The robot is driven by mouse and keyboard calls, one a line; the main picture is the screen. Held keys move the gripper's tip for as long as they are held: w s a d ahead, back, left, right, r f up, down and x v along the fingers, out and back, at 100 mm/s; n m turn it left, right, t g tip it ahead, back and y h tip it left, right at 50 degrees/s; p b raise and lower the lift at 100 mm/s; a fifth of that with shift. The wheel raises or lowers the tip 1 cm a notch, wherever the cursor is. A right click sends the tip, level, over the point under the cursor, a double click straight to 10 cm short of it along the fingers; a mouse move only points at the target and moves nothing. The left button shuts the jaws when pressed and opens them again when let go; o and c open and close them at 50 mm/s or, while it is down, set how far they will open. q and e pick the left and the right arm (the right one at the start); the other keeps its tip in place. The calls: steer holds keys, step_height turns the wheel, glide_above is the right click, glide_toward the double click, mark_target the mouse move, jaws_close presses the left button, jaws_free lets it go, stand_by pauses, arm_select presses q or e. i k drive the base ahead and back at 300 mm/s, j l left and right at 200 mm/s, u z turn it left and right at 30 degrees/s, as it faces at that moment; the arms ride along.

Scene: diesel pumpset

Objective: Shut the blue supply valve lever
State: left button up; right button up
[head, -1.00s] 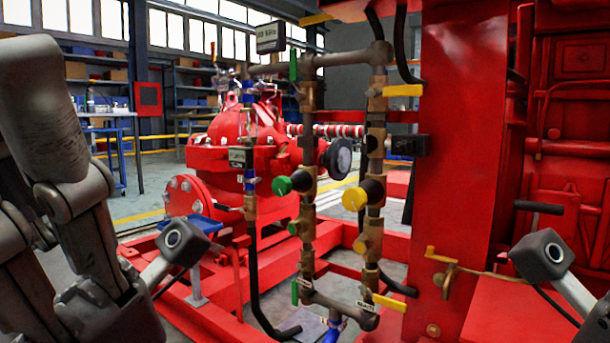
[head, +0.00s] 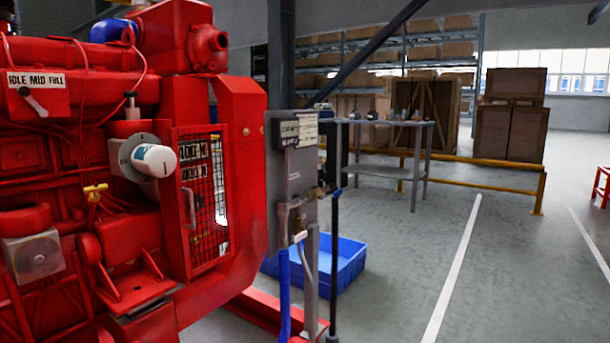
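No blue lever can be made out for certain in the head view. A grey panel (head: 292,165) stands just right of the red engine, with small labels on it. Grey pipework and a small brass-coloured fitting (head: 317,193) sit on its lower part. A short pale handle-like piece (head: 300,237) is below, above a blue hose or pipe (head: 284,292) that runs down to the floor area. Whether any of these parts is the supply valve lever is too small to tell. Neither of my grippers is in view.
The red engine (head: 125,240) fills the left side, with a mesh guard (head: 208,215). A blue crate (head: 345,262) lies on the floor behind the panel. A grey table (head: 385,172) and yellow rail (head: 480,161) stand behind. The grey floor (head: 520,270) at right is clear.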

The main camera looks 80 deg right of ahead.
mark_target(337, 193)
steer(key=z, duration=2.8)
